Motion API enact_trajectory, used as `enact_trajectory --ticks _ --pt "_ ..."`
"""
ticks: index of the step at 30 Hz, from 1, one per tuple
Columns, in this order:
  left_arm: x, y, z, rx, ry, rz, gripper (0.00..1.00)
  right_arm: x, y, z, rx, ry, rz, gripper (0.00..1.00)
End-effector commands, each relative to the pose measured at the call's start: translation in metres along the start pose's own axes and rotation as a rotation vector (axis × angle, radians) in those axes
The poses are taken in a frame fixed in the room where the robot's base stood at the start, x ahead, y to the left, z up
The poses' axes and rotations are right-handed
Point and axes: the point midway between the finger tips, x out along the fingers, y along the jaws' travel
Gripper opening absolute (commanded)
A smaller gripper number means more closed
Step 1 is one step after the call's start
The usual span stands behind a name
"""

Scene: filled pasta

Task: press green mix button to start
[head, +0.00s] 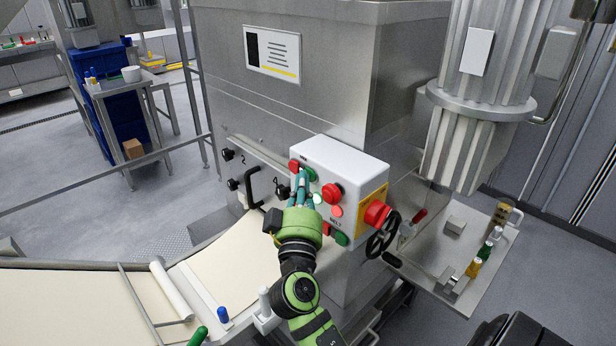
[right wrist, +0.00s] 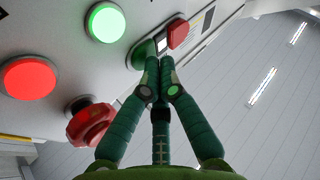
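The white control box (head: 340,160) is on the front of the steel machine. Its upper row has a red button (head: 294,166) and the green mix button (head: 311,174). My right gripper (head: 303,178) is at this row with its fingers together and nothing between them. In the right wrist view, the fingertips (right wrist: 159,62) overlap the green mix button (right wrist: 139,54), partly hiding it; the red button (right wrist: 180,32) is just beyond. I cannot tell whether the fingertips touch the button or press it in. My left gripper is not in view.
Close by are a red mushroom knob (head: 332,192), a glowing green lamp (head: 317,198), a red lamp (head: 336,211) and a green belt button (head: 341,239). A red emergency knob (head: 376,213) sits on the box's yellow side. A dough sheet (head: 225,258) lies below left.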

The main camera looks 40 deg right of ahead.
Motion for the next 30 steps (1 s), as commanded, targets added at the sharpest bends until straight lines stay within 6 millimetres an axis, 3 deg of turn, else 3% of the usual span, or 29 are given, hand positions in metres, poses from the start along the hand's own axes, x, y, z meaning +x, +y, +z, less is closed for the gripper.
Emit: enact_trajectory --ticks 30 --pt "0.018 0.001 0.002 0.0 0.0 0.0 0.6 -0.02 -0.015 -0.012 0.004 0.0 0.001 0.0"
